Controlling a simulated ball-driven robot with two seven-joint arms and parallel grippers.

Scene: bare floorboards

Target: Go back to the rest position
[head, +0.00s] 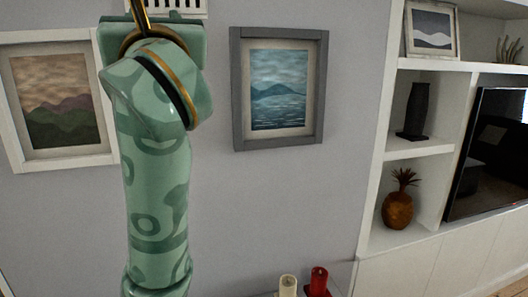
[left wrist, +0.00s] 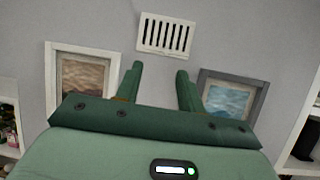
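My left arm stands raised at the left of the head view, in green patterned casing. The wrist end of my left gripper (head: 152,38) is at the top edge there, and its fingers are not clear in that view. In the left wrist view the left gripper (left wrist: 158,72) has its two green fingers spread apart. Nothing is between them, and they point toward the wall and a white vent (left wrist: 165,35). My right gripper is in neither view.
Framed pictures hang on the wall left (head: 58,100) and right (head: 279,88) of my arm. White shelving (head: 378,150) with a vase, a pineapple ornament (head: 398,208) and a television (head: 492,150) stands at right. A cream candle (head: 288,287) and a red candle (head: 318,282) are low at the front.

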